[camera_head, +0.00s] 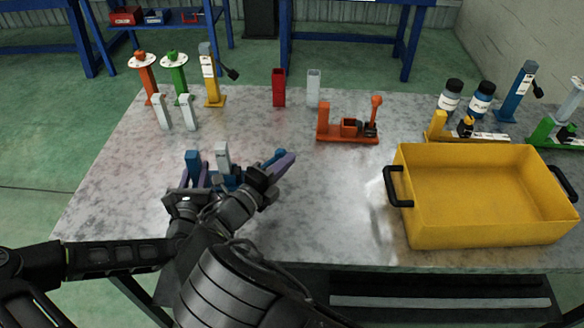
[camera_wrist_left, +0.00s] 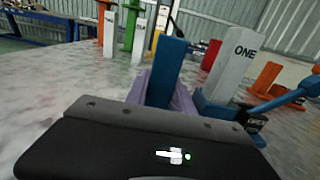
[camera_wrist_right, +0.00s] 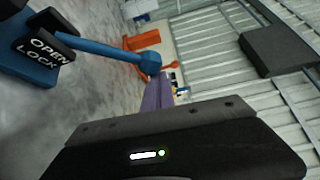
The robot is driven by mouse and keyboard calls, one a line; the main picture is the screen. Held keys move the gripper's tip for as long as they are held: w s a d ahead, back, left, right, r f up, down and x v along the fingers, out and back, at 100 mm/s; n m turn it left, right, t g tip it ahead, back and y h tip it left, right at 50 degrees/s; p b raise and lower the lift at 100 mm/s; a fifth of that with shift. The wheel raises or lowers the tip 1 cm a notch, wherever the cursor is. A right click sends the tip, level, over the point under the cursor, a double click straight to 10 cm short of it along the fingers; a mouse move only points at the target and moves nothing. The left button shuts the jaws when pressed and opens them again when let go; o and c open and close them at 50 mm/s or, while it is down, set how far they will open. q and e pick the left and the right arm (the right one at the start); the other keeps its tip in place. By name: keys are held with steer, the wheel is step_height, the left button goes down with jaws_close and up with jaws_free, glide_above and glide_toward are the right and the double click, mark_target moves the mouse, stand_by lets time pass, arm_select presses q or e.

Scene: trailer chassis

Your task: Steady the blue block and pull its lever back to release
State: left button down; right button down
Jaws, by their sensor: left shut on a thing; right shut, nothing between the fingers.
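The blue block (camera_head: 193,160) stands on the table with an upright blue post and a grey piece marked ONE (camera_wrist_left: 231,65) beside it. My left gripper (camera_head: 196,182) is shut on the blue post (camera_wrist_left: 165,70), purple fingers at its lower part. The blue lever (camera_wrist_right: 105,52) reaches out from a black part marked OPEN and LOCK (camera_wrist_right: 42,45); its rounded end also shows in the head view (camera_head: 278,154). My right gripper (camera_head: 281,168) is shut and empty, its purple fingers (camera_wrist_right: 158,93) right by the lever's end. Whether they touch it I cannot tell. My arms hide much of the base.
A yellow crate (camera_head: 485,235) with black handles stands to the right. An orange lever block (camera_head: 347,137) stands behind, with red (camera_head: 279,88) and grey pieces further back. Several coloured stands line the back left. The table between my right gripper and the crate is clear.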

steer(key=a+r, duration=0.3)
steer(key=a, duration=0.2)
steer(key=shift+a, duration=0.35)
steer(key=shift+d+r, duration=0.15)
steer(key=s+a+f, duration=0.1)
steer(key=s+a, duration=0.1)
steer(key=s, duration=0.7)
steer(key=shift+s, duration=0.15)
steer(key=shift+f, duration=0.1)
